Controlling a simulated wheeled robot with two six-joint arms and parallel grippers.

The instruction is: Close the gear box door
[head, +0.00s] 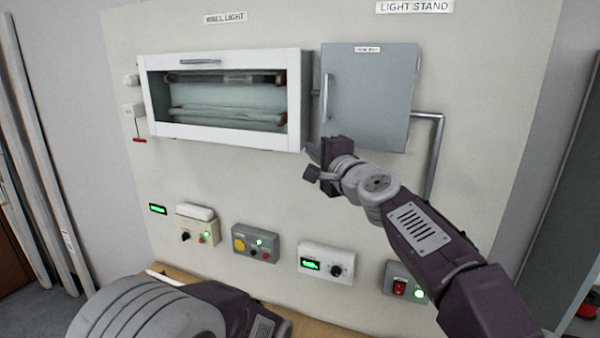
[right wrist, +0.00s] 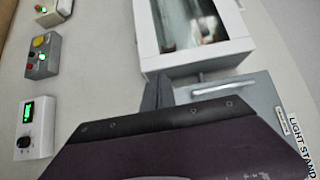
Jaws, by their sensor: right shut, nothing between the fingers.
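The gear box (head: 372,105) is a grey wall cabinet under the LIGHT STAND sign. Its grey door has a small label at the top and an upright bar handle (head: 327,98) at its left edge. The door looks flush or nearly flush with the box; a small gap cannot be ruled out. My right gripper (head: 318,160) is shut and empty, just below the door's lower left corner. In the right wrist view, the shut fingers (right wrist: 158,92) show beside the grey door (right wrist: 240,95) and its handle (right wrist: 215,87). My left gripper is out of view.
A white-framed wall light case (head: 235,138) with tubes hangs left of the gear box. A grey conduit (head: 437,150) runs down on the right. Several control boxes, including a yellow-button one (head: 256,243) and a white one (head: 326,262), line the lower panel.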

